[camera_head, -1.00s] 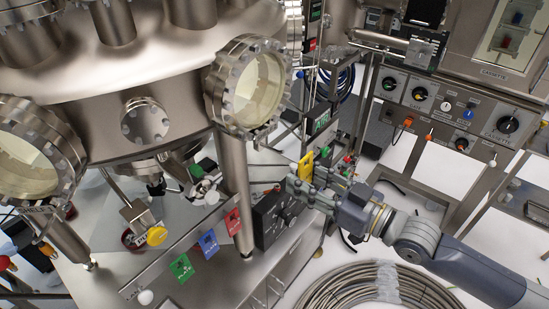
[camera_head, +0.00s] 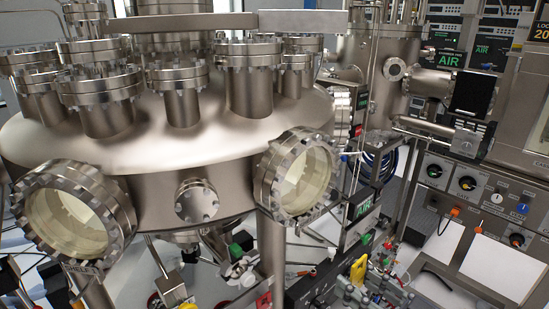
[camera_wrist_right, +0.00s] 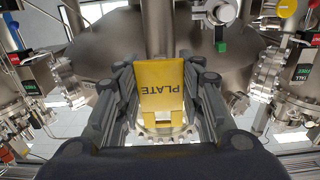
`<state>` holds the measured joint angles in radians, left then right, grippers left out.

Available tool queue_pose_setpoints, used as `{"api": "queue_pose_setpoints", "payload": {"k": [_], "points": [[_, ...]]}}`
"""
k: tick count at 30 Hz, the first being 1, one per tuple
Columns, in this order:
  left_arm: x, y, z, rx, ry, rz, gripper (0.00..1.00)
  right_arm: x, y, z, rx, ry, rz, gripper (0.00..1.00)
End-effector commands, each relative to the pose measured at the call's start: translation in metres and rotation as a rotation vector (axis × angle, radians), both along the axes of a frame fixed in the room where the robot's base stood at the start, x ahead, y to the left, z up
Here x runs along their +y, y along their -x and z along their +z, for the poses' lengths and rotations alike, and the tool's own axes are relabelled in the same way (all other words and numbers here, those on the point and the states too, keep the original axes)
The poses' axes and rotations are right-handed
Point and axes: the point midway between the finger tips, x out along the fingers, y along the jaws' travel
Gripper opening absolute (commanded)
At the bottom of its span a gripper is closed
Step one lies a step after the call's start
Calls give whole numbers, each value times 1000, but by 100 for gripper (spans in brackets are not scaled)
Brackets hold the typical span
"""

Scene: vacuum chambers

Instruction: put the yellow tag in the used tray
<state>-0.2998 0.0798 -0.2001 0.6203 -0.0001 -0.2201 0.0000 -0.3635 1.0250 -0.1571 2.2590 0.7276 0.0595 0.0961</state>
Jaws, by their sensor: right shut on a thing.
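The yellow tag (camera_head: 358,270) is held in my right gripper (camera_head: 358,281), low in the head view, right of the round window ports. The right wrist view shows the yellow tag (camera_wrist_right: 160,82) close up, with the word PLATE upside down. The fingers of my right gripper (camera_wrist_right: 160,100) stand on both sides of it and are shut on it. A red tag (camera_head: 264,300) shows at the bottom edge of the head view. I cannot make out a used tray. My left gripper is not in view.
The large steel chamber (camera_head: 150,150) fills the left, with a round window port (camera_head: 298,178) jutting out above and left of the gripper. A control panel (camera_head: 480,195) with knobs is on the right.

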Motion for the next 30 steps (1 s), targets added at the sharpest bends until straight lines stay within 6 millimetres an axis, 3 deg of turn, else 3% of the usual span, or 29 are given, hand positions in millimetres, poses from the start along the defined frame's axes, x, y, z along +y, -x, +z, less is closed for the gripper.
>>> {"api": "queue_pose_setpoints", "payload": {"k": [16, 30], "points": [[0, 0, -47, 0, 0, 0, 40, 26, 42, -72, 6, -11, -208, 18], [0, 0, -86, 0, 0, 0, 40, 12, 73, -127, 7, -5, -524, 18]]}}
